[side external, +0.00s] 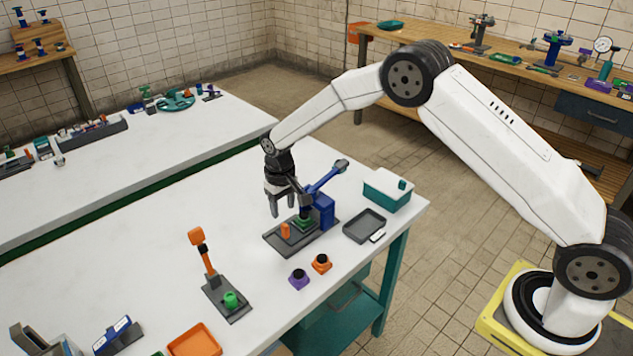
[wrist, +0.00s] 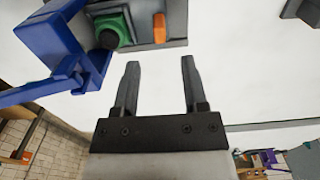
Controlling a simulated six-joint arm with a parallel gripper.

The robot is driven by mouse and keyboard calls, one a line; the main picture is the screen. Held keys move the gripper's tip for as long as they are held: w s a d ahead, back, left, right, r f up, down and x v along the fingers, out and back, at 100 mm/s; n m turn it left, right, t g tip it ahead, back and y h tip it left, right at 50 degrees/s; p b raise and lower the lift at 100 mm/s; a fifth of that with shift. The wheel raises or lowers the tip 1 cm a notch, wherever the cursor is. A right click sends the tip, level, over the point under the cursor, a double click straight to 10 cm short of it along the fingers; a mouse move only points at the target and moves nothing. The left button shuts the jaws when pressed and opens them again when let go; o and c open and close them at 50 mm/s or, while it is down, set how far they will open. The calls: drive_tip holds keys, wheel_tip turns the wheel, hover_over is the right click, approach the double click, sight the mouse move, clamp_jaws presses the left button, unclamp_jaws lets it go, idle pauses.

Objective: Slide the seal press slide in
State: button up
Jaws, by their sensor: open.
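The seal press stands on a dark base plate (side external: 272,238) on the white table, with a blue frame (side external: 323,211) and a raised blue lever (side external: 325,178). A green slide part (side external: 303,223) sits at the foot of the frame, and an upright orange tab (side external: 285,231) stands beside it. In the wrist view the green part (wrist: 122,22) carries a dark round piece, and the orange tab (wrist: 159,27) is just beyond the fingertips. My gripper (side external: 281,212) is open and empty, fingers down, above the plate near the tab. It also shows in the wrist view (wrist: 160,62), with clear space between its fingers.
An orange-levered fixture (side external: 208,262) with a green part stands left of the press. Purple (side external: 299,279) and orange (side external: 321,264) knobbed pieces lie in front. A grey tray (side external: 364,226) and a teal-white box (side external: 387,190) are right.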

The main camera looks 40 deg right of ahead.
drive_tip(key=shift+r, duration=0.35)
drive_tip(key=shift+a, duration=0.15)
clamp_jaws()
drive_tip(key=a+r+n+h, duration=0.2)
drive_tip(key=a+n, duration=0.6)
drive_tip(key=n, duration=1)
drive_tip(key=shift+s+a+r+h, duration=0.25)
drive_tip(key=shift+a+r+h, duration=0.15)
drive_tip(key=shift+r, duration=0.25)
